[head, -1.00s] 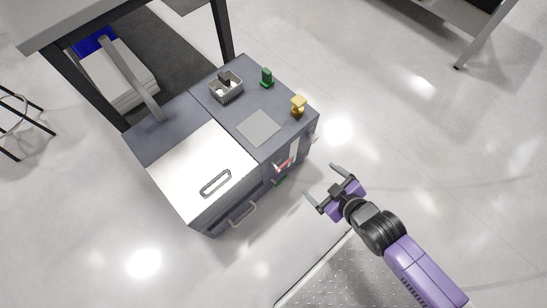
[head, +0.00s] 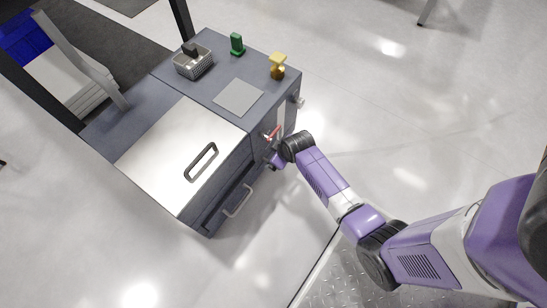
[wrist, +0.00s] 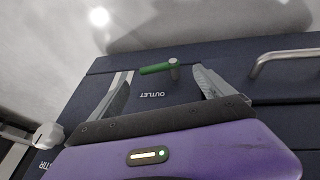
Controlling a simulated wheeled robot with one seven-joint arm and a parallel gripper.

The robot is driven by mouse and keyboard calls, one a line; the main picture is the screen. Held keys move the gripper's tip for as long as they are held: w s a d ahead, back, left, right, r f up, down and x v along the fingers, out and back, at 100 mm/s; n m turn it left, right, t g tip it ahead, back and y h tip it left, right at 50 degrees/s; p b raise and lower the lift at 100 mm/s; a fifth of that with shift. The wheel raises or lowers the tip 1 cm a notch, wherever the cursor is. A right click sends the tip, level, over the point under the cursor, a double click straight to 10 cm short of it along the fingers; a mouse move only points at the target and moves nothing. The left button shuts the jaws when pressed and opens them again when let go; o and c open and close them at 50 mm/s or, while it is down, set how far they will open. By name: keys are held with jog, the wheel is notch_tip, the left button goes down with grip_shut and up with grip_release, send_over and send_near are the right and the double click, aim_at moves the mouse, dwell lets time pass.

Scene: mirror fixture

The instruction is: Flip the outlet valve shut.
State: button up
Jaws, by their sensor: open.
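The outlet valve has a green lever (wrist: 155,69) on a short metal pivot (wrist: 174,67), on the dark front panel beside an upside-down OUTLET label (wrist: 152,95). In the wrist view the lever points left from the pivot, roughly level in the picture. My gripper (wrist: 163,73) is open, with one finger to the left of the lever and one to the right of the pivot. Nothing is held, and I cannot tell whether a finger touches the lever. In the head view my gripper (head: 271,159) is low at the cabinet front, and the green lever is hidden there.
A red lever (head: 272,133) sits on the front just above my gripper. A pale knob (head: 300,102) is near the right corner. A drawer handle (head: 237,201) sticks out to the left; the wrist view shows a metal handle (wrist: 284,60). Yellow (head: 278,65) and green (head: 237,44) items stand on top.

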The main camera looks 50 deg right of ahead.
jog(key=b+x, duration=0.2)
jog(key=x, duration=0.2)
jog(key=shift+w+d+f, duration=0.1)
jog(key=shift+f, duration=0.3)
